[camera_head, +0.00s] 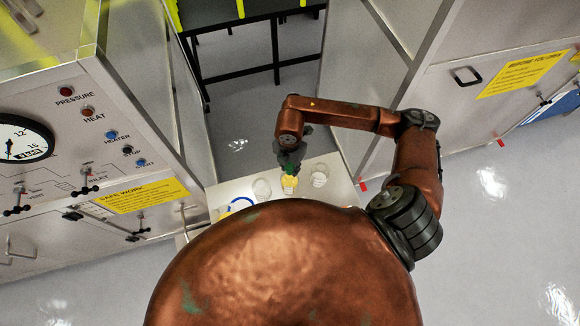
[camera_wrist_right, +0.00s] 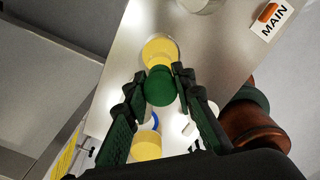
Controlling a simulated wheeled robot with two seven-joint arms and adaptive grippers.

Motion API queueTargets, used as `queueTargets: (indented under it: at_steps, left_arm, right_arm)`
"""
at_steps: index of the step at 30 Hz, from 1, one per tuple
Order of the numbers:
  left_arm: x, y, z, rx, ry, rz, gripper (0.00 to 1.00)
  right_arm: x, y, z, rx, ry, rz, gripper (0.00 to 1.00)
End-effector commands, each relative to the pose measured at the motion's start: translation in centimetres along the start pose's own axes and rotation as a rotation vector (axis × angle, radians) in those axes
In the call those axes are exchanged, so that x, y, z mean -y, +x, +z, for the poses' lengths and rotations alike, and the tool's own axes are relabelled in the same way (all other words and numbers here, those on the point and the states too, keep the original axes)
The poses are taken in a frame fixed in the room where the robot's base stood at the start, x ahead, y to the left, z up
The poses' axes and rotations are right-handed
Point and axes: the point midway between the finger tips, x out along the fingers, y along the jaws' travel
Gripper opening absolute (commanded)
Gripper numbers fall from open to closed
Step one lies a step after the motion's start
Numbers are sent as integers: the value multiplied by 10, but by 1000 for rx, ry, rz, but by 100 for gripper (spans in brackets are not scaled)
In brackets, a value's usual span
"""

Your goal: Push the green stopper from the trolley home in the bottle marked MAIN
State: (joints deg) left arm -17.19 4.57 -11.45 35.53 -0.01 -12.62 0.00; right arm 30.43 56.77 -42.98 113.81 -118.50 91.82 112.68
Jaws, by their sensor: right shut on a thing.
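The green stopper (camera_wrist_right: 160,86) is between the fingertips of my right gripper (camera_wrist_right: 160,92), which is shut on it. In the head view the right gripper (camera_head: 289,158) points down over the pale trolley top (camera_head: 342,186), with the green stopper (camera_head: 290,171) showing under it. A yellow piece (camera_wrist_right: 160,48) lies directly beyond the stopper, in line with it; it also shows in the head view (camera_head: 289,185). I cannot tell whether they touch. The MAIN label (camera_wrist_right: 273,30), with an orange patch, is at the upper right of the wrist view. My left gripper is not in view.
Clear round vessels (camera_head: 261,188) (camera_head: 320,174) stand either side of the yellow piece. A blue ring (camera_head: 240,204) and a second yellow thing (camera_wrist_right: 146,146) are nearby. A control cabinet (camera_head: 80,150) stands left and another cabinet (camera_head: 480,90) right.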

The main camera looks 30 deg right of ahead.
Motion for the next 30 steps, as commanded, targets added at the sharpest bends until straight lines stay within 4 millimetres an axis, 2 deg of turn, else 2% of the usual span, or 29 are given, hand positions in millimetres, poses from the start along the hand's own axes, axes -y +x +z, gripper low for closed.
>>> queueTargets:
  at_steps: [14, 30]
  left_arm:
    - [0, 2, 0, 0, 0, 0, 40]
    - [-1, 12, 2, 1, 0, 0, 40]
  right_arm:
    - [0, 1, 0, 0, 0, 0, 3]
    - [0, 14, 0, 0, 0, 0, 3]
